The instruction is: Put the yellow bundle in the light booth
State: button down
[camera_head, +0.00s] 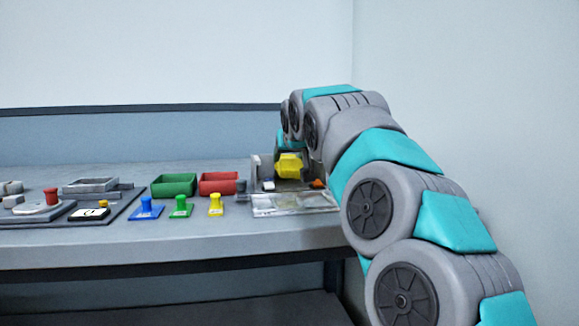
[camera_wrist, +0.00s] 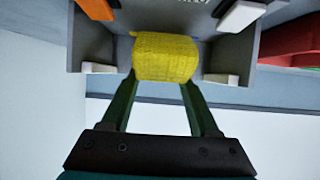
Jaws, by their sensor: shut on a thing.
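The yellow bundle (camera_head: 289,166) hangs at the tip of my arm, at the light booth (camera_head: 254,172) on the right end of the bench. In the wrist view, the bundle (camera_wrist: 166,57) sits between the two dark green fingers of my gripper (camera_wrist: 163,80), which is shut on it. The grey booth (camera_wrist: 88,45) lies behind the bundle in that view, and the bundle overlaps its opening. I cannot tell whether the bundle touches the booth floor. In the head view, my arm hides the booth's right side and most of the gripper.
An orange block (camera_wrist: 97,9) and white pieces (camera_wrist: 221,79) show at the booth. A clear panel (camera_head: 295,204) lies in front of it. Red (camera_head: 218,184) and green (camera_head: 174,185) bins stand left, behind blue, green and yellow stamp-like pieces (camera_head: 215,205). A wall rises at right.

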jog(key=shift+f, duration=1)
jog(key=shift+f+b, duration=0.2)
jog(key=shift+b, duration=0.1)
jog(key=shift+c, duration=0.6)
grip_release()
jog(key=shift+s+r, duration=0.1)
jog(key=shift+r, duration=0.1)
jog(key=shift+s+d+r, duration=0.15)
jog(key=shift+s+r, duration=0.15)
jog(key=shift+s, duration=0.25)
jog(key=v, duration=1)
jog(key=shift+s, duration=0.3)
jog(key=shift+d, duration=0.1)
